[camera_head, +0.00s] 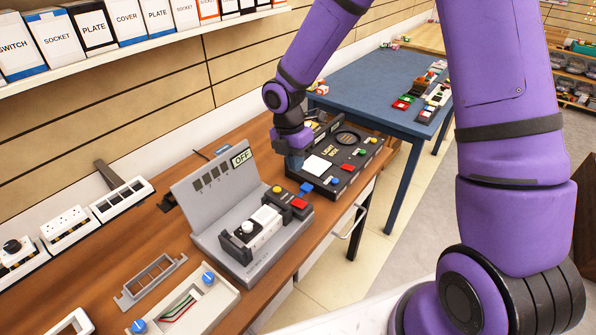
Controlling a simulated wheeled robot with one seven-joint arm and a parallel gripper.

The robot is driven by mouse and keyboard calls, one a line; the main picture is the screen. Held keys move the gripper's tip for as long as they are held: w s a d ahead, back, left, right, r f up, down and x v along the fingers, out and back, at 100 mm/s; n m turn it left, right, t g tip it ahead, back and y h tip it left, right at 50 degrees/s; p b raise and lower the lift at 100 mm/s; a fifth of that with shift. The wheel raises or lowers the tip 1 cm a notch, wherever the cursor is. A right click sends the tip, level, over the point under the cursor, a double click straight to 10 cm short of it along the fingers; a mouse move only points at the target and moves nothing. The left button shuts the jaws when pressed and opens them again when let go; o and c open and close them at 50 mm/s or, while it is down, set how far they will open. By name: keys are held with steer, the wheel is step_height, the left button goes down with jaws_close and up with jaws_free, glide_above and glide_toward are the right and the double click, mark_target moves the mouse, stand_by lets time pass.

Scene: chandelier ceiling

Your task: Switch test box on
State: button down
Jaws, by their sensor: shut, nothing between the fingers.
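A grey open-lidded box (208,243), which looks like the test box, stands on the wooden workbench. A small display (241,157) on its raised lid reads OFF. My gripper (294,166) is shut and empty, pointing down behind this block, by the left end of the dark light box (345,180). Its fingertips are small and partly hidden; I cannot tell if they touch anything.
The light box carries a white square and coloured buttons, close beside the grey box. A blue knob piece (306,187) lies between them. White socket units (123,199) line the wall at left. A blue table (370,82) is behind. A shelf (110,50) of labelled boxes hangs above.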

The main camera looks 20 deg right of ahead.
mark_target(303, 205)
steer(key=f, duration=0.4)
steer(key=s+f, duration=0.1)
steer(key=f, duration=0.3)
steer(key=d+f, duration=0.1)
steer(key=f, duration=0.3)
steer(key=shift+s+d, duration=0.1)
steer(key=shift+s, duration=0.3)
